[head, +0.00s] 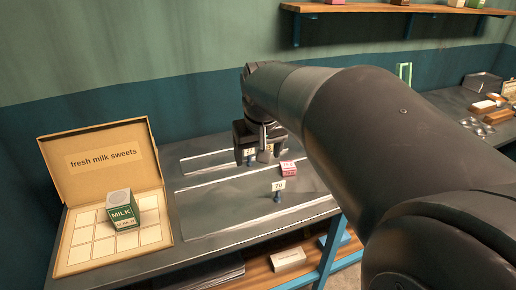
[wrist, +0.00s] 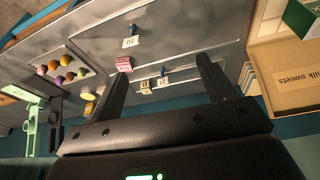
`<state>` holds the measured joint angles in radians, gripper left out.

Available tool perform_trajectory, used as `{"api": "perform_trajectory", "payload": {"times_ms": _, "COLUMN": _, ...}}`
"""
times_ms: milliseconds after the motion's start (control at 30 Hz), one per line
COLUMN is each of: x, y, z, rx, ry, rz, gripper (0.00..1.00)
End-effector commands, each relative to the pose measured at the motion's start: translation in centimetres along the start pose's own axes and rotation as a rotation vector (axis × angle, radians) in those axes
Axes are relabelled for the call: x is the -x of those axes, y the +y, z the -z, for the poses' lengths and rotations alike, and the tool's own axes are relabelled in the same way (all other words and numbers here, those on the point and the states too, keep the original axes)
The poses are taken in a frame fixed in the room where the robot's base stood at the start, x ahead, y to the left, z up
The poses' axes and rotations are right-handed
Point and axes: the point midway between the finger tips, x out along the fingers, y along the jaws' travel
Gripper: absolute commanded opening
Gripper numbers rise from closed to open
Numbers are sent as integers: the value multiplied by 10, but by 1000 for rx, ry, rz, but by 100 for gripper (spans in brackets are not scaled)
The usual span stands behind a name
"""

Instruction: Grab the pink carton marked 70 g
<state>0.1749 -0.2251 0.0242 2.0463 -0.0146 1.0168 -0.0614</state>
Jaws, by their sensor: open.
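The pink carton (head: 288,168) stands on the table, just behind a small white tag reading 70 (head: 278,186) on a blue stand. My gripper (head: 258,154) is open over the table, to the left of the carton in the head view. In the wrist view the pink carton (wrist: 124,62) shows by the tip of the left finger, off to the side of the open, empty gap of my gripper (wrist: 164,66). I cannot tell how far above the table the fingertips are. The carton's own marking is too small to read.
A green milk carton (head: 122,210) stands in an open box labelled "fresh milk sweets" (head: 100,160) at the left. Other small tags (wrist: 145,84) stand near my fingers. Several coloured round sweets (wrist: 62,72) lie on a tray. A shelf (head: 390,9) hangs above.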

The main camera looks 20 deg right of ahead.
Motion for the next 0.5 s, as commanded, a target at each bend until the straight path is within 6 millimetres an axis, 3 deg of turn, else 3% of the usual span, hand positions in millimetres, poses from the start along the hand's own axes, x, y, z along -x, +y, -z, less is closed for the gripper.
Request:
{"api": "perform_trajectory", "payload": {"times_ms": 200, "x": -36, "y": 35, "z": 61, "rx": -33, "ry": -78, "rz": -11, "gripper": 75}}
{"api": "perform_trajectory", "payload": {"times_ms": 500, "x": -103, "y": 92, "z": 125, "rx": -78, "ry": -179, "rz": -10, "gripper": 75}}
